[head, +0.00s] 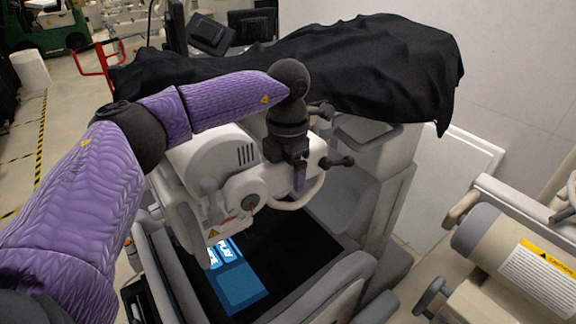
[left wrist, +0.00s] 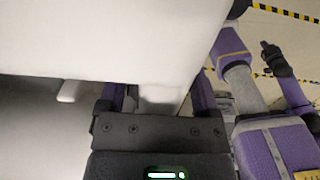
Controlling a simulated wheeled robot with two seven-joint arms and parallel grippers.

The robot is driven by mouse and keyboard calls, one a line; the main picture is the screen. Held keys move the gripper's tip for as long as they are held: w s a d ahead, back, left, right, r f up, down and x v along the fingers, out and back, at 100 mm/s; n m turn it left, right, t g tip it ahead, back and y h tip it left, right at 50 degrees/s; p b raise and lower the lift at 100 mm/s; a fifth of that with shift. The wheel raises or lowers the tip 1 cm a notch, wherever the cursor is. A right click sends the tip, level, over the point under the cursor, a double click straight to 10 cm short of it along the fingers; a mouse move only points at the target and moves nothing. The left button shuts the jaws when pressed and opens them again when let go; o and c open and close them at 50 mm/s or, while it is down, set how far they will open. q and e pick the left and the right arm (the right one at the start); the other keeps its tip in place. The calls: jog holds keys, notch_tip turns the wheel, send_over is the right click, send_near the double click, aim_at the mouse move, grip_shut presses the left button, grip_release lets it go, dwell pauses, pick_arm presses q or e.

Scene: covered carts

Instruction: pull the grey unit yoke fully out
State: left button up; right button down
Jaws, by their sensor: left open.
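The grey unit (head: 225,165) is a pale machine body with a round dial, under the edge of a black cover. Its yoke looks to be the pale curved bar (head: 305,198) on its right side. My left gripper (head: 299,180) points down just above this bar, with a finger partly in front of it. In the left wrist view my left gripper (left wrist: 157,95) is open, its two fingers apart with a pale part (left wrist: 160,93) between them. I cannot tell whether they touch it. A dark arm end, perhaps my right gripper (left wrist: 273,58), is small there; its jaws are unclear.
A black cloth (head: 370,65) drapes over the cart behind the unit. A blue-lit screen (head: 238,285) lies below it. A beige machine with a yellow label (head: 530,265) stands at the right. A red hand truck (head: 92,62) and open floor are at the far left.

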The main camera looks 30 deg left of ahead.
pick_arm(q)
grip_shut()
dwell(0.3)
dwell(1.1)
